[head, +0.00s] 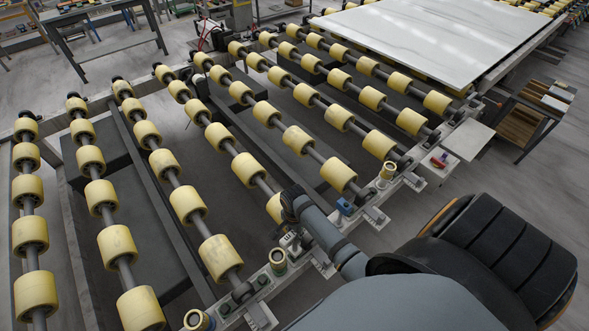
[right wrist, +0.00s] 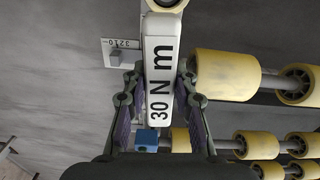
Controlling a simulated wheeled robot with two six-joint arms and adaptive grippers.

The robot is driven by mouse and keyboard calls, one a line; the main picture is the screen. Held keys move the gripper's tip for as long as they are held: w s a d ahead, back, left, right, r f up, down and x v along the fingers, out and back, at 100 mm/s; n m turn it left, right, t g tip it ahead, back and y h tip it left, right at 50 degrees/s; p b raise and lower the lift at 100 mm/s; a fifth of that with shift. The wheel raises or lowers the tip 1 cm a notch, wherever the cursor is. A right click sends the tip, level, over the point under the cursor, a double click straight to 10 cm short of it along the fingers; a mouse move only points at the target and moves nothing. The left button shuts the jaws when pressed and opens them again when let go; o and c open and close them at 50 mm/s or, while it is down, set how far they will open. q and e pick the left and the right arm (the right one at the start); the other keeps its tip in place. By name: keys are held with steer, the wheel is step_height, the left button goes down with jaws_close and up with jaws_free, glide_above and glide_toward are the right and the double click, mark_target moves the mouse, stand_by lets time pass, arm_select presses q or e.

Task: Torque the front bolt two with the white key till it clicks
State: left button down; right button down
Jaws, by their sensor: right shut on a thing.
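My right gripper (right wrist: 161,82) is shut on the white key (right wrist: 160,62), with one finger on each side of its handle. The key's handle reads "30 N m" in black, and a yellowish ring shows at its far end, cut off by the frame's top. In the head view, my right arm reaches over the front rail, and a small white part (head: 289,240), likely the key, shows below the wrist. I cannot tell which is front bolt two, nor whether the key is seated on one. My left gripper is not in view.
A blue block (head: 344,207) and a red item (head: 438,160) sit farther along the front rail (head: 405,181). Yellow rollers (head: 220,257) fill the frame behind it. A pale stone slab (head: 425,35) lies at the back right. A plate with numbers (right wrist: 122,44) shows beside the key.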

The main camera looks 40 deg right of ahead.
steer(key=shift+r, duration=2.55)
